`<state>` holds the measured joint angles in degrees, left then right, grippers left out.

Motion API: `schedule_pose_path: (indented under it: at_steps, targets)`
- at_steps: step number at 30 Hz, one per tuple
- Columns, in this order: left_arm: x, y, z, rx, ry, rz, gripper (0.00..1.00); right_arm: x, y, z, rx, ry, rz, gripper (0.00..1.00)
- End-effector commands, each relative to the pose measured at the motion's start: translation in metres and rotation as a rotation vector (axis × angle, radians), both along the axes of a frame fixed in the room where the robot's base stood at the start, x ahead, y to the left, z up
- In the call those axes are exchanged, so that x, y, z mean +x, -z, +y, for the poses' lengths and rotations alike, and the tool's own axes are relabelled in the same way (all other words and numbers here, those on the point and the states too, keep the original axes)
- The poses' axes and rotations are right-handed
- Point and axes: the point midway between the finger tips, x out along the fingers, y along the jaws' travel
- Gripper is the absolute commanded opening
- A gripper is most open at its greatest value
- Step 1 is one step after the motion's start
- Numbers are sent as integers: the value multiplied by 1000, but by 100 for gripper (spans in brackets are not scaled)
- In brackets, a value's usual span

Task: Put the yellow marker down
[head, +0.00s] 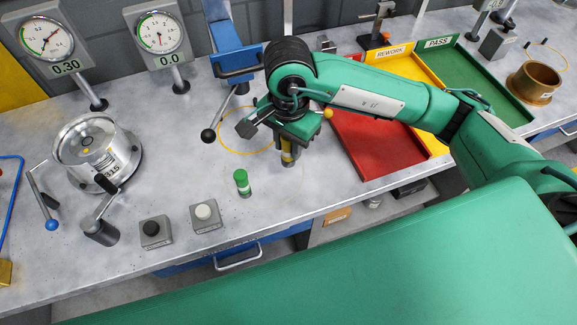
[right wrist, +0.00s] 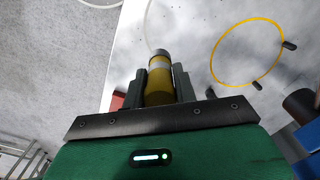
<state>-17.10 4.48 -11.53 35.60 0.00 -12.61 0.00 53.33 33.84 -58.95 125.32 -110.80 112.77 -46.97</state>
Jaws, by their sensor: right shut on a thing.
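The yellow marker (head: 287,158) is a short cylinder with a pale band, hanging below my right gripper (head: 289,147). In the right wrist view the marker (right wrist: 159,88) stands between the two dark fingers of the right gripper (right wrist: 159,86), which is shut on it. Its upper part in the head view is hidden by the gripper. It is over the grey bench (head: 200,115), right of a yellow ring outline (head: 232,151); I cannot tell whether its lower end touches the bench. My left gripper is not in view.
A green marker (head: 242,183) stands left of the gripper. Two button boxes (head: 206,217) are near the front edge. A red tray (head: 373,153), the yellow REWORK tray (head: 420,73) and green PASS tray (head: 490,85) lie right. A blue-headed fixture (head: 231,52) stands behind.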

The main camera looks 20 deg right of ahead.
Motion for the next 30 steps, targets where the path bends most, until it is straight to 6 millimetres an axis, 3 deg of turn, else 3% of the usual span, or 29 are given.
schedule_pose_path:
  at_steps: [3,9,14,22,30]
  targets:
    - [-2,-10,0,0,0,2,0,-1,27,-1,-4,2,7,5]
    - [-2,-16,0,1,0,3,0,0,58,-1,-2,1,3,5]
    - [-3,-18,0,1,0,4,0,0,68,0,-1,0,2,5]
    - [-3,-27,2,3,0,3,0,-1,101,-1,-2,0,4,5]
    - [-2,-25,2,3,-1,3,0,0,104,0,-1,-1,0,5]
